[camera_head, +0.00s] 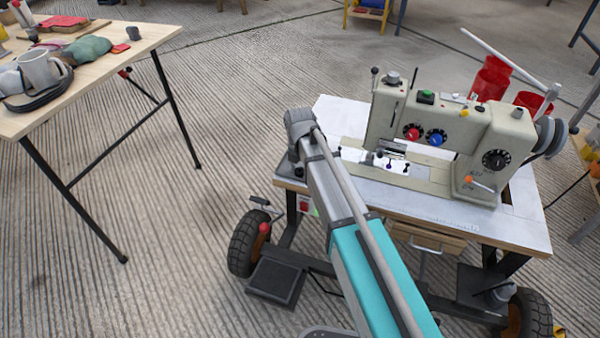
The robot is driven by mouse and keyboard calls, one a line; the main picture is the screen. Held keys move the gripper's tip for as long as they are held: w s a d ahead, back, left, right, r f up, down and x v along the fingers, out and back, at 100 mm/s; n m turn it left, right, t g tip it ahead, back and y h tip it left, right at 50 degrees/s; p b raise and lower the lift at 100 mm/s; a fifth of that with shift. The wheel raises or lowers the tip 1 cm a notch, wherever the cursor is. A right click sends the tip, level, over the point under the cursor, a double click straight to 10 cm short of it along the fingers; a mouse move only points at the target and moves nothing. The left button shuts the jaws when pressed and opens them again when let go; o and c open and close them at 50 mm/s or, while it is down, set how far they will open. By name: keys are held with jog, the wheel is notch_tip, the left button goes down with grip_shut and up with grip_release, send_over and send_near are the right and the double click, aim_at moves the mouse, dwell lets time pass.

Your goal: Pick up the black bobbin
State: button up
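A sewing machine (440,128) stands on a white-topped table (335,108) at the right. Several tiny pin-like or bobbin-like pieces, dark, purple and white, stand on its light bed around the needle area. One small black piece (405,169) is at the right of this group and another black piece (368,158) is at its left. I cannot tell which of them is the black bobbin. My arm reaches up from the bottom, and its far end is over the table's left edge, left of these pieces. The fingers of my gripper (301,170) cannot be made out there.
Red translucent cups (490,80) stand behind the machine. A handwheel (548,137) sticks out at its right. A wooden table (140,40) with a grey mug (40,69) and cloths is at the left. Bare ribbed floor lies between the tables.

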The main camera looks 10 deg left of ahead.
jog(key=shift+c, duration=1.3)
jog(key=shift+r, duration=0.2)
notch_tip(320, 180, up, 2)
jog(key=p, duration=0.2)
jog(key=shift+r+p, duration=0.1)
jog(key=shift+p, duration=0.25)
jog(key=s+d+r+p, duration=0.6)
jog(key=s+r+p, duration=0.4)
jog(key=s, duration=0.2)
jog(key=shift+s+r, duration=0.2)
jog(key=shift+s, duration=0.15)
